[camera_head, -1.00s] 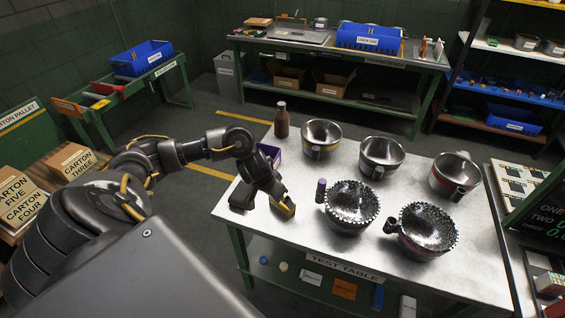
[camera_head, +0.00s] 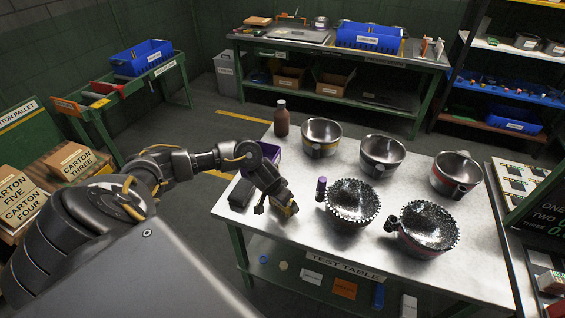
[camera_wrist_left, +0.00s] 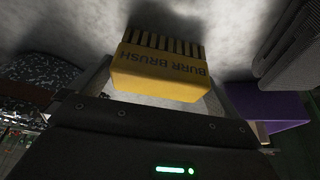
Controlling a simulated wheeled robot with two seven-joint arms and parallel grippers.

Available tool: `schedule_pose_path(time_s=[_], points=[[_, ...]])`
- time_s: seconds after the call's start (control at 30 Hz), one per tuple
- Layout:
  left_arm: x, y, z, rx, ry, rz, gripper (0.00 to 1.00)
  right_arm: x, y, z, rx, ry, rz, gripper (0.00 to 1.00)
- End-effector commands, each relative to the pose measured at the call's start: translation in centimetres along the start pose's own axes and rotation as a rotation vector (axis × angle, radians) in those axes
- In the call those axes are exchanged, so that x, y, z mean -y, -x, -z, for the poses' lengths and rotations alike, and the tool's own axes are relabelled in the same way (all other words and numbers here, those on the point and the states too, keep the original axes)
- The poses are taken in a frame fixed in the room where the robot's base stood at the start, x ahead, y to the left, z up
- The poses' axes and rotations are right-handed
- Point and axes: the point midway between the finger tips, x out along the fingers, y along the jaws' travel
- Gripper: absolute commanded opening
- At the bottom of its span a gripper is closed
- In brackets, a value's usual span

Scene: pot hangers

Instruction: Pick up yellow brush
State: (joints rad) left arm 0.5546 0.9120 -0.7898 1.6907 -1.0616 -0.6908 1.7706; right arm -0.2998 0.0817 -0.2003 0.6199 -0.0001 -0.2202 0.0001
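The yellow brush (camera_wrist_left: 165,70), marked BURR BRUSH, has dark bristles at its far end in the left wrist view. In the head view a little of its yellow body (camera_head: 291,209) shows beside my left gripper (camera_head: 273,211), near the front left of the test table. My left gripper (camera_wrist_left: 160,88) is open, with one finger on either side of the brush. The right finger looks very close to the brush; I cannot tell whether it touches. My right gripper is not in view.
A black case (camera_head: 240,193) and a purple bin (camera_head: 269,153) lie close to the left gripper. A bowl with a studded rim (camera_head: 351,205) and a purple-capped handle (camera_head: 321,188) stand to the right. A brown bottle (camera_head: 281,119) stands behind. Several other bowls fill the table's right side.

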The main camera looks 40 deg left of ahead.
Motion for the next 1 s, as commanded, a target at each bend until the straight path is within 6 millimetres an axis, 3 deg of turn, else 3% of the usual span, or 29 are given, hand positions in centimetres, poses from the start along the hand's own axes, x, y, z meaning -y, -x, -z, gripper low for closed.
schedule_pose_path(time_s=[0.03,0.3,0.67,0.87,1.0], points=[[0.0,0.0,0.0,0.0,0.0,0.0,0.95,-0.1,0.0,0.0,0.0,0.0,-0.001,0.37],[0.0,0.0,0.0,0.0,0.0,0.0,0.63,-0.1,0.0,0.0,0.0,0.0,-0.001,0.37],[0.0,0.9,0.5,-0.002,0.0,0.0,0.63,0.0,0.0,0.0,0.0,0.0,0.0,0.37],[0.3,4.0,1.1,-0.002,-0.002,0.0,0.62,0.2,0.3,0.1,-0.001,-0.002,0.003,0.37],[1.4,8.1,-0.1,-0.004,-0.005,0.003,0.62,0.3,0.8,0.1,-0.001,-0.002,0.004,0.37]])
